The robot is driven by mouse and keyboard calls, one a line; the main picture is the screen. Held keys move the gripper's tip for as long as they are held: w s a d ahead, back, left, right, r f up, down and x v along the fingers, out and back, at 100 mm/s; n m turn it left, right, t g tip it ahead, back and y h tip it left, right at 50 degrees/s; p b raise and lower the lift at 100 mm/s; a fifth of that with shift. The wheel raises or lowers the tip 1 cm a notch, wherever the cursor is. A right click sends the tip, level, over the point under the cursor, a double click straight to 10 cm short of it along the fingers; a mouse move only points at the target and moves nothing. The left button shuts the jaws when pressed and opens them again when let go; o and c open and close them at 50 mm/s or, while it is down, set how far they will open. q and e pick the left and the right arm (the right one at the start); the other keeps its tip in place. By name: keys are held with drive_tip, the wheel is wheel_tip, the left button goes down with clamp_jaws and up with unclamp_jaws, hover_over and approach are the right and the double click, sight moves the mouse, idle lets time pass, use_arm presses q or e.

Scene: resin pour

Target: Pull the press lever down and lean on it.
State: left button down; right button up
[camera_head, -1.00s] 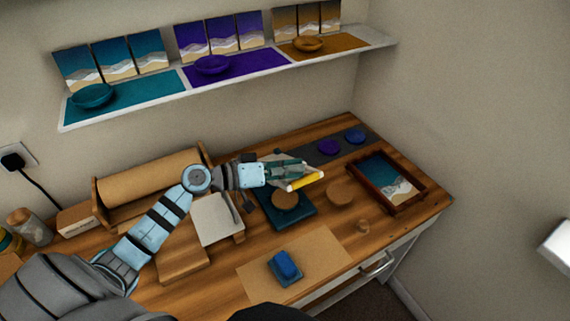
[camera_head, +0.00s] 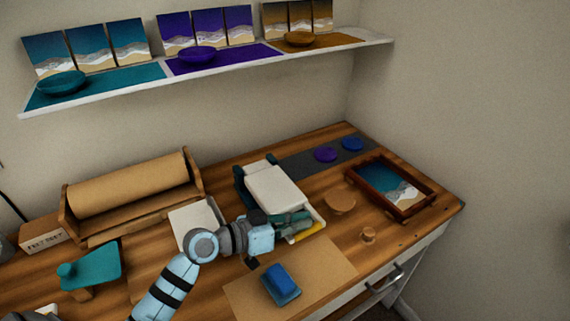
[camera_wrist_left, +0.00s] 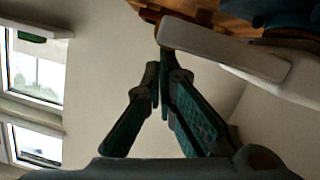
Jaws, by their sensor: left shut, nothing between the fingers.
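The press (camera_head: 240,190) stands on the wooden bench, with a dark teal body. Its white top plate (camera_head: 278,190) lies flat over the base and hides what is beneath. The yellow lever grip (camera_head: 308,232) sits low at the plate's front right corner. My left gripper (camera_head: 303,222) is shut and empty, beside or over the lever grip; I cannot tell whether they touch. My right gripper is not in view.
A framed sea picture (camera_head: 398,185), a wooden disc (camera_head: 340,202) and a small knob (camera_head: 368,236) lie right of the press. A blue block (camera_head: 281,282) sits on a brown sheet (camera_head: 325,262) in front. A paper roll (camera_head: 130,184) stands behind left. A shelf (camera_head: 210,70) hangs above.

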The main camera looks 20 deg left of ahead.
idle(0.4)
use_arm(q)
drive_tip(key=s+a+r+p, duration=0.2)
drive_tip(key=s+a+r, duration=0.4)
drive_tip(key=s, duration=0.1)
drive_tip(key=shift+a, duration=0.25)
drive_tip(key=shift+s+r, duration=0.1)
drive_tip(key=shift+s, duration=0.05)
